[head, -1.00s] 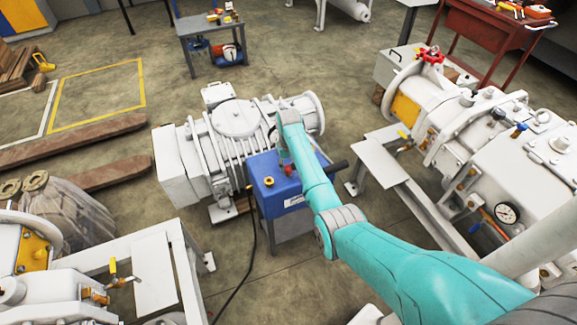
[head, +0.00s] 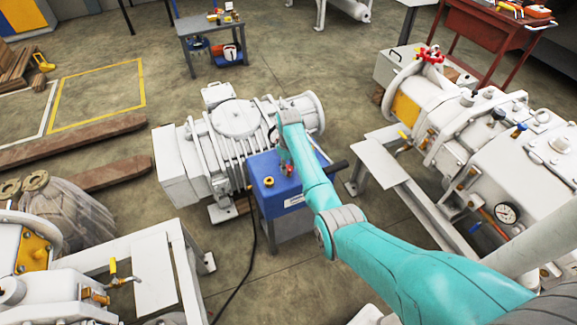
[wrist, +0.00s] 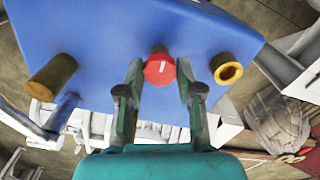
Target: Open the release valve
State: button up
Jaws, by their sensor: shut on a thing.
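A blue box (head: 266,186) stands in front of the white ribbed pump. It also fills the upper part of the wrist view (wrist: 110,40). On its face is a red fluted knob (wrist: 160,70), which looks like the release valve. A bit of red shows beside my gripper in the head view. My gripper (wrist: 160,78) has one finger on each side of the red knob and is shut on it. In the head view the fingers are mostly hidden by my arm. The knob's turn angle cannot be told.
Two brass fittings flank the knob, one at left (wrist: 50,78) and a hollow one at right (wrist: 227,70). The white pump (head: 235,130) is close behind the box. A dark cable (head: 245,262) runs down to the floor. White frames stand at both sides.

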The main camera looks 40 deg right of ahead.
jog(key=o, duration=1.2)
jog(key=shift+c, duration=0.2)
jog(key=shift+r, duration=0.1)
notch_tip(320, 180, up, 12)
